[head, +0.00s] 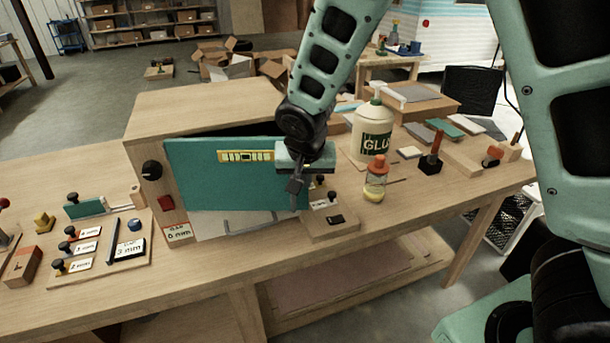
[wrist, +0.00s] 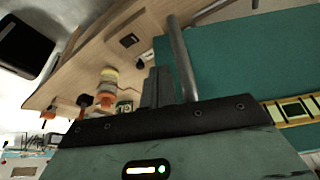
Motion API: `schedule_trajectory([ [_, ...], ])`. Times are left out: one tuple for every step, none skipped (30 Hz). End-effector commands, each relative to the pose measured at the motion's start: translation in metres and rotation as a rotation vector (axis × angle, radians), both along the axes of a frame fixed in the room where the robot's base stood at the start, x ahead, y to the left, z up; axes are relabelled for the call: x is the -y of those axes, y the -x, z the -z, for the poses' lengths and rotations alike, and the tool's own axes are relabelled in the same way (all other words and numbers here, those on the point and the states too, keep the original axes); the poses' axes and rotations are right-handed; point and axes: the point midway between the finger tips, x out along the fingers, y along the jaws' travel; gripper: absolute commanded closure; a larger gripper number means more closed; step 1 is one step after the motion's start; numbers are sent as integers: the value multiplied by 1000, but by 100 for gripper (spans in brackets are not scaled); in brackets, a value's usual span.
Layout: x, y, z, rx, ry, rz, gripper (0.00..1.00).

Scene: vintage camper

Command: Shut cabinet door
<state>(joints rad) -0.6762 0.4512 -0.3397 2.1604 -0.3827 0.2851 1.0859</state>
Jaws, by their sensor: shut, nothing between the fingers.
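The cabinet (head: 205,103) is a light wooden box on the workbench. Its teal door (head: 215,180) carries a yellow-framed strip (head: 247,156). The door stands ajar: a dark gap shows along its top, and a pale interior shows below it. My gripper (head: 294,203) is shut and empty, pointing down at the door's right end. In the wrist view the fingers (wrist: 157,82) are together beside a grey bar (wrist: 181,55), with the teal door (wrist: 240,60) behind. I cannot tell whether the fingers touch the door or the bar.
A glue bottle (head: 373,130) and a small orange-capped bottle (head: 376,180) stand right of the cabinet. A wooden block (head: 330,226) lies by the door's right end. A board with labelled knobs (head: 100,250) lies to the left. The bench's front strip is mostly clear.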

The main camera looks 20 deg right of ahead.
Motion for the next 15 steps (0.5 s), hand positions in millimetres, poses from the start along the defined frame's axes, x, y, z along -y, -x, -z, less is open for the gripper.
schedule_trajectory([
  [0,0,0,0,0,0,100],
  [0,0,0,0,0,0,100],
  [0,0,0,0,0,0,100],
  [0,0,0,0,0,0,100],
  [0,0,0,0,0,0,100],
  [0,0,0,0,0,-1,100],
  [1,-1,0,0,0,-2,100],
  [1,-2,0,0,0,-5,100],
  [2,-5,0,-1,0,-14,100],
  [3,-8,0,-1,-1,-22,100],
  [5,-11,0,-1,0,-32,100],
  [7,-16,0,-2,-1,-48,100],
  [9,-20,0,-3,-2,-61,100],
  [10,-24,0,-2,-1,-74,100],
  [12,-30,-1,-2,-1,-96,100],
])
